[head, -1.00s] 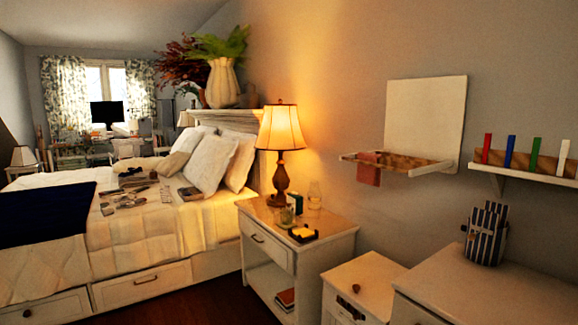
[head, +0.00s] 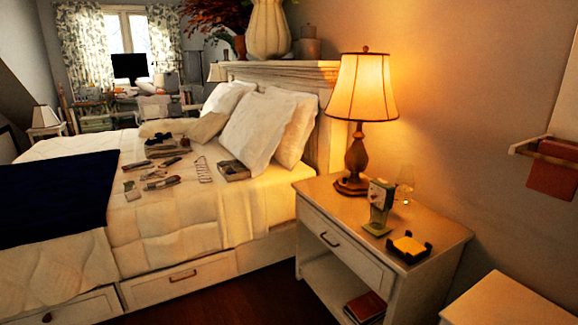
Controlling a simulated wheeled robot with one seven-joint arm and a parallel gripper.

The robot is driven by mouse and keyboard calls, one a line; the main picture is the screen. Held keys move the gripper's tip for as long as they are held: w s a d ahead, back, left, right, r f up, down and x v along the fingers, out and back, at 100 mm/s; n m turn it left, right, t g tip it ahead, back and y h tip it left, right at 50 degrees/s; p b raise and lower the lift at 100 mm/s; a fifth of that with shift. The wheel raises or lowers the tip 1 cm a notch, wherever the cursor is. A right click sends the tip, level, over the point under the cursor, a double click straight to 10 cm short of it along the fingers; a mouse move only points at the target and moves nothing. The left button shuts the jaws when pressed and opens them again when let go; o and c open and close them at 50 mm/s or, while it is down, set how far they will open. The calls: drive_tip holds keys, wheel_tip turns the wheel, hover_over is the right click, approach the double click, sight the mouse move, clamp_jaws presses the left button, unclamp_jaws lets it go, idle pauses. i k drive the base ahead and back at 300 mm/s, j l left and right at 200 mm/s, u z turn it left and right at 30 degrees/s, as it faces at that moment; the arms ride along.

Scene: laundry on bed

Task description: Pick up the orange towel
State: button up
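An orange-red towel (head: 553,172) hangs over a small wooden wall rack (head: 528,150) at the right edge of the head view. The right part of the rack is cut off by the picture edge. The towel hangs against the wall, to the right of the lit lamp. My gripper is not in view.
A bed (head: 175,215) with pillows and several small items fills the left. A nightstand (head: 440,240) holds a lamp (head: 362,95), a glass and a coaster holder (head: 408,247). A lower cabinet (head: 510,305) stands at bottom right. A strip of dark floor (head: 265,300) shows in front.

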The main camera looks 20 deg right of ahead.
sight(559, 182)
drive_tip(key=i+j+z, duration=0.1)
drive_tip(key=i+z, duration=0.3)
drive_tip(key=i+j+z, duration=0.2)
drive_tip(key=i+z, duration=0.2)
drive_tip(key=i+j+z, duration=0.8)
drive_tip(key=k, duration=0.05)
